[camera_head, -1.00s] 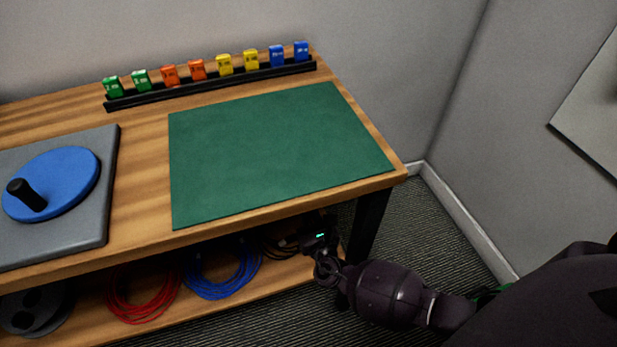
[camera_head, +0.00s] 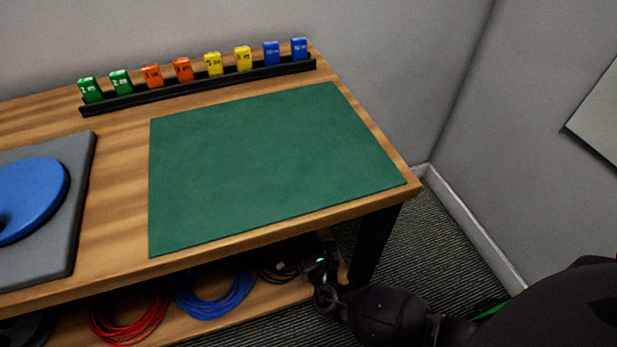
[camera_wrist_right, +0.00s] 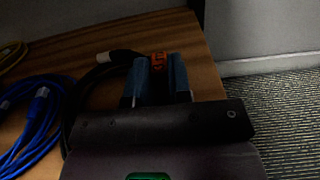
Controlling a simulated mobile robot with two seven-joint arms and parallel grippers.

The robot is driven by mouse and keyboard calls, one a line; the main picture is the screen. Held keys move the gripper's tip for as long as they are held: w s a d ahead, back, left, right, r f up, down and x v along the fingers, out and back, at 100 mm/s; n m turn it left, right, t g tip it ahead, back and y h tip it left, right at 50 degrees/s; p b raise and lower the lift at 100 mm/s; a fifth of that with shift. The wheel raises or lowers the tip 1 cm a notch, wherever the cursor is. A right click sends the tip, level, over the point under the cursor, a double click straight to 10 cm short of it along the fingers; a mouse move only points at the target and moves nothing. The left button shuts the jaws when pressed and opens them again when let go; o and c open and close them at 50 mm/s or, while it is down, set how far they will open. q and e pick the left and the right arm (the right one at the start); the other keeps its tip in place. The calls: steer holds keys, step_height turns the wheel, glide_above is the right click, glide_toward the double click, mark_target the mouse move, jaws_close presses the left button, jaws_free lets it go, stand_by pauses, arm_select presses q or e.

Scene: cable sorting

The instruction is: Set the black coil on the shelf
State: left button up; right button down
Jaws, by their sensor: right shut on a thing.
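The black coil (camera_head: 272,274) lies at the right end of the lower shelf (camera_head: 262,299), partly hidden by the table edge and my gripper. My right gripper (camera_head: 319,258) reaches in under the tabletop there. In the right wrist view its two blue-grey fingers (camera_wrist_right: 161,78) are shut on the black coil (camera_wrist_right: 78,100), close to an orange tag (camera_wrist_right: 158,62). My left gripper is not in view.
A blue coil (camera_head: 215,295) and a red coil (camera_head: 130,318) lie left on the shelf. A yellow coil (camera_wrist_right: 11,56) shows in the wrist view. A table leg (camera_head: 375,240) stands right of my gripper. The green mat (camera_head: 270,165) is clear.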

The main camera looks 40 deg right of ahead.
steer(key=shift+f, duration=0.15)
steer(key=c, duration=1.1)
jaws_free()
steer(key=shift+o, duration=0.2)
